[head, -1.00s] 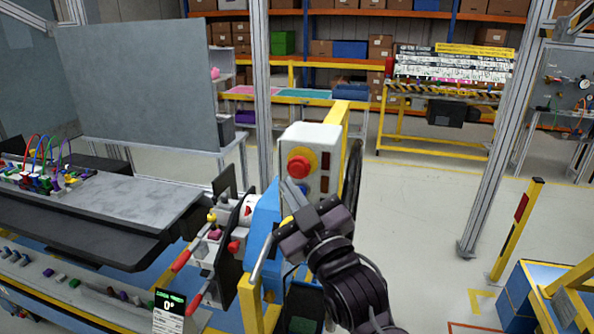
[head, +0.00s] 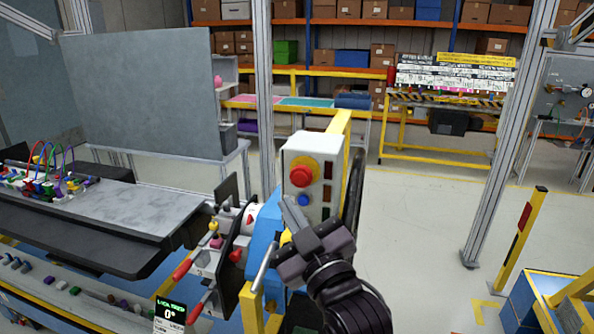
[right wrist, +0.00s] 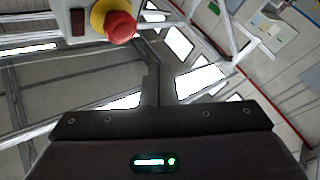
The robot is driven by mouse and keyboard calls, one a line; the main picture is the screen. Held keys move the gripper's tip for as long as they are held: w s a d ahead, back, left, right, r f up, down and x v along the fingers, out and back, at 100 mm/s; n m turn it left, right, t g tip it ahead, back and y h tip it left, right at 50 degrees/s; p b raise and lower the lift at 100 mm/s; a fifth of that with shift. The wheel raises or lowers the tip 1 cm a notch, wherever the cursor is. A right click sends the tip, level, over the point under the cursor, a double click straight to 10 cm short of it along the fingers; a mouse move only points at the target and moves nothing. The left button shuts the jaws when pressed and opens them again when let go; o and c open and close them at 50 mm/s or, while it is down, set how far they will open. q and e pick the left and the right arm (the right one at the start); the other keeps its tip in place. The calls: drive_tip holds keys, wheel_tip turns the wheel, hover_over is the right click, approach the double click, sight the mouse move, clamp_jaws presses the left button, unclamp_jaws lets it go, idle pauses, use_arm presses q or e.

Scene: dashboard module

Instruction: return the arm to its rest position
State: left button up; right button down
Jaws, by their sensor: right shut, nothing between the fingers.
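My right arm (head: 345,295) comes up from the bottom of the head view. My right gripper (head: 291,212) is shut and empty. Its tips point up and left, in front of the lower part of a white control box (head: 327,148) as seen from the head. I cannot tell whether they touch anything. The box carries a red button (head: 301,176) on a yellow ring and a blue button (head: 303,200). The red button also shows at the top of the right wrist view (right wrist: 121,27), above the dark gripper housing (right wrist: 90,150). My left gripper is not in view.
A dashboard panel with red-handled levers (head: 182,270) and a blue housing (head: 264,230) stands just left of the gripper. A grey worktop (head: 150,205) lies further left. A yellow post (head: 518,240) stands at right. The floor (head: 420,220) between is clear.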

drive_tip(key=s+d+f+m+g+h, duration=0.2)
drive_tip(key=d+f+g+h, duration=0.15)
drive_tip(key=f, duration=0.55)
drive_tip(key=s+d+f+m+g+h, duration=0.25)
drive_tip(key=d+f, duration=0.25)
drive_tip(key=f, duration=0.4)
drive_tip(key=s+d+f+m+g+h, duration=0.1)
drive_tip(key=s+d+f+m+g, duration=0.1)
drive_tip(key=s+d+f+g, duration=0.45)
drive_tip(key=s+d+f+m+g+h, duration=0.2)
drive_tip(key=s+d+f+g, duration=0.15)
drive_tip(key=s+f, duration=0.55)
wheel_tip(320, 180, down, 31)
drive_tip(key=s+g+b, duration=0.1)
drive_tip(key=s+b, duration=0.1)
drive_tip(key=s+d+f+b, duration=0.1)
drive_tip(key=s+d+f, duration=0.1)
drive_tip(key=s+f, duration=0.8)
drive_tip(key=s+d+f+g+b, duration=0.1)
drive_tip(key=s+d+f, duration=0.1)
drive_tip(key=s+f, duration=0.8)
drive_tip(key=shift+n, duration=0.25)
